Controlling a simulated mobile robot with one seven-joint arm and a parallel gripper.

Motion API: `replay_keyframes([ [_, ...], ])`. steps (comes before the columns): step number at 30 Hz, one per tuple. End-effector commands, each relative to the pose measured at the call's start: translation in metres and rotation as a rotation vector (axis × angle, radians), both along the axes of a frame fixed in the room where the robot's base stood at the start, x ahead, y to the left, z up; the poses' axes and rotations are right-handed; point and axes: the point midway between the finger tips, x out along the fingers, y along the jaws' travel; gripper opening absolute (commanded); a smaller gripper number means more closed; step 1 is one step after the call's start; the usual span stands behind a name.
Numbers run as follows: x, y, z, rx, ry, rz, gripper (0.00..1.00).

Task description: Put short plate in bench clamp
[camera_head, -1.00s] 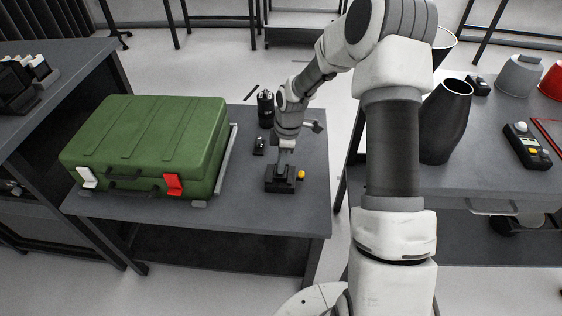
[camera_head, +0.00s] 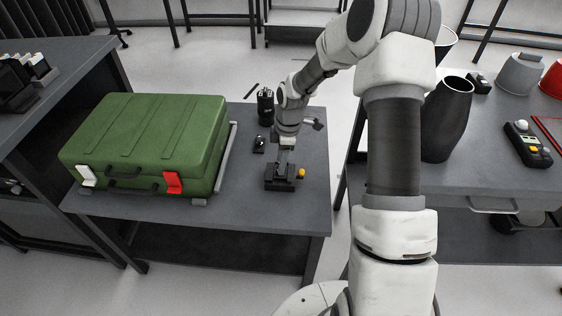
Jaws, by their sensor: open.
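A small black bench clamp (camera_head: 279,184) with a yellow-orange knob (camera_head: 301,173) stands on the dark grey table, right of the green case. My gripper (camera_head: 286,150) is directly above the clamp, pointing down, and is open. A thin grey plate-like piece (camera_head: 283,163) stands upright between the gripper and the clamp and looks like the short plate. Its lower end meets the top of the clamp. At this size I cannot tell how deep it sits in the jaws.
A green case (camera_head: 150,140) with a red and a white latch fills the table's left side. A black cylinder (camera_head: 265,107) and a small black object (camera_head: 259,144) stand behind the clamp. The table front (camera_head: 270,218) is clear. A black vase (camera_head: 446,120) stands on the right table.

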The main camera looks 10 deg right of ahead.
Motion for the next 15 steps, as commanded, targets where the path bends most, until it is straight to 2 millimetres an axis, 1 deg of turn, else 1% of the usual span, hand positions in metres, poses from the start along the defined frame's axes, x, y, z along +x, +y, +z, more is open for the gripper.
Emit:
replay_keyframes([
  [1,0.000,-0.001,0.012,0.000,-0.002,-0.001,0.54],
  [5,0.000,-0.005,0.041,0.000,-0.003,-0.003,0.54],
  [9,-0.001,-0.010,0.077,-0.001,-0.004,-0.001,0.54],
  [15,-0.002,-0.015,0.123,-0.001,-0.004,-0.002,0.54],
])
